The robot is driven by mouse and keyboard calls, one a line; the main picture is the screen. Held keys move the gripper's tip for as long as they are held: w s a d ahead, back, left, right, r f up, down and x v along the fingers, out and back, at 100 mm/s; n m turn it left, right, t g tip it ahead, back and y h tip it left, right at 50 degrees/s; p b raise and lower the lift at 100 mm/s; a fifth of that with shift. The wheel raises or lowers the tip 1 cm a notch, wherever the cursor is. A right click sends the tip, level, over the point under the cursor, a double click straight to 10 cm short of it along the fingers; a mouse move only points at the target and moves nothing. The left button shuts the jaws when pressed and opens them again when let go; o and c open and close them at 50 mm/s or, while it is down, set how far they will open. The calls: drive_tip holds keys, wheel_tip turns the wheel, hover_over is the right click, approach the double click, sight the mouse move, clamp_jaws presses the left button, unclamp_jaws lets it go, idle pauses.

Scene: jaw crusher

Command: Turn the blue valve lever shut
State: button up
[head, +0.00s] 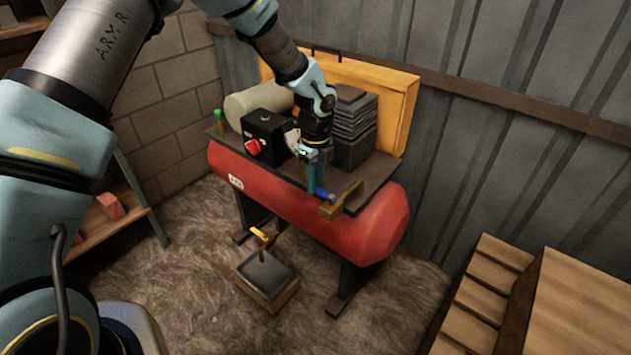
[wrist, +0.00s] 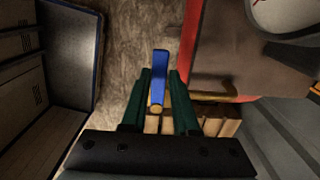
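The blue valve lever (head: 325,195) sits on a brass valve (head: 342,202) at the front right edge of the red tank's top plate. In the wrist view the blue lever (wrist: 160,78) points up the picture, away from its brass pivot. My gripper (head: 316,187) reaches down from above at the lever. In the wrist view my gripper (wrist: 160,74) has its two green fingers on either side of the lever, with narrow gaps showing. It looks open around the lever. Contact cannot be made out.
The red compressor tank (head: 290,195) carries a black box (head: 264,135) with a red knob and a dark finned block (head: 355,125). A tray on a wooden block (head: 266,275) stands on the floor in front. Wooden pallets (head: 490,290) are at right.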

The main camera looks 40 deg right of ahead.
drive_tip(key=o, duration=0.4)
drive_tip(key=shift+r, duration=0.1)
wheel_tip(320, 180, up, 11)
drive_tip(key=shift+f+b, duration=0.2)
drive_tip(key=shift+b, duration=0.8)
drive_tip(key=w+a+r+n, duration=0.1)
drive_tip(key=w+a+n, duration=0.3)
drive_tip(key=a, duration=0.5)
drive_tip(key=w+a+r+n, duration=0.2)
drive_tip(key=a+n, duration=0.5)
drive_tip(key=a, duration=0.1)
drive_tip(key=w+a+r+n, duration=0.1)
drive_tip(key=w+a+n, duration=0.3)
drive_tip(key=a, duration=0.5)
drive_tip(key=s+a+n, duration=0.2)
drive_tip(key=a+n, duration=0.3)
drive_tip(key=a, duration=0.1)
drive_tip(key=s+a+r+n+t, duration=0.1)
drive_tip(key=s+a+n, duration=0.2)
drive_tip(key=a+n, duration=0.3)
drive_tip(key=s+a+n, duration=0.2)
drive_tip(key=a+n, duration=0.4)
drive_tip(key=a, duration=0.1)
drive_tip(key=shift+s+r+t, duration=0.15)
drive_tip(key=shift+r+t, duration=0.05)
drive_tip(key=shift+t, duration=0.1)
